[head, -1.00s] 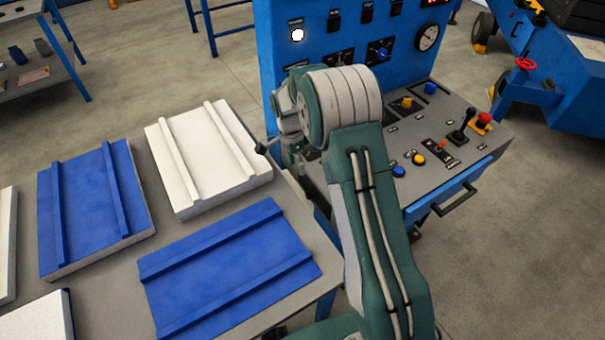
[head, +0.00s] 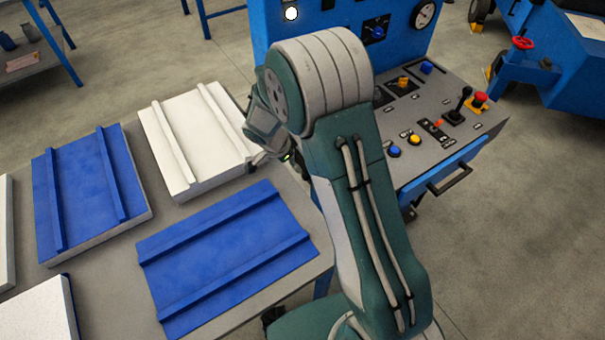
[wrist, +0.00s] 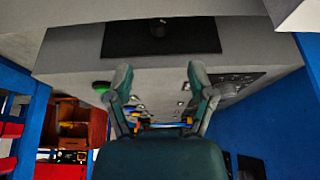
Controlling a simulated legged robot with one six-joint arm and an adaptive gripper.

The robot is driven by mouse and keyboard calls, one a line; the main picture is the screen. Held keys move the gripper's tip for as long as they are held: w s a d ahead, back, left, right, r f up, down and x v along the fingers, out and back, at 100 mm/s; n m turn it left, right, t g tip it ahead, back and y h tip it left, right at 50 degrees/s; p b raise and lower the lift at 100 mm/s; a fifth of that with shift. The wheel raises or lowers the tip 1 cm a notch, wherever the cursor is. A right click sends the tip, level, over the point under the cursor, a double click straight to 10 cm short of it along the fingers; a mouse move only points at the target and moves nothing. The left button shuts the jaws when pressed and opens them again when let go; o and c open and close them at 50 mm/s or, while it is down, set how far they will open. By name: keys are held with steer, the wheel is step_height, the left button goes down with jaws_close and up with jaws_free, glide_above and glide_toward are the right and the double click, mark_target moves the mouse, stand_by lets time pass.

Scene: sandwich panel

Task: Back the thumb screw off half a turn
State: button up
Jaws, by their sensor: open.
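I cannot pick out the thumb screw for certain. In the wrist view a small dark knob (wrist: 158,29) stands on a black plate (wrist: 125,40), beyond my fingertips. My gripper (wrist: 160,80) is open, its two fingers apart with nothing held between them. In the head view my arm's wrist is over the table's right edge, left of the console, and my forearm hides part of the console and most of the gripper.
The blue console (head: 455,110) carries a red mushroom button (head: 480,98), a black lever (head: 460,103) and a front handle (head: 450,190). The grey table (head: 105,280) holds several white and blue panels (head: 225,255). Open floor (head: 530,240) lies right of the console.

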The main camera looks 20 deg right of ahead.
steer(key=shift+x, duration=5.25)
steer(key=shift+r, duration=0.1)
jaws_close()
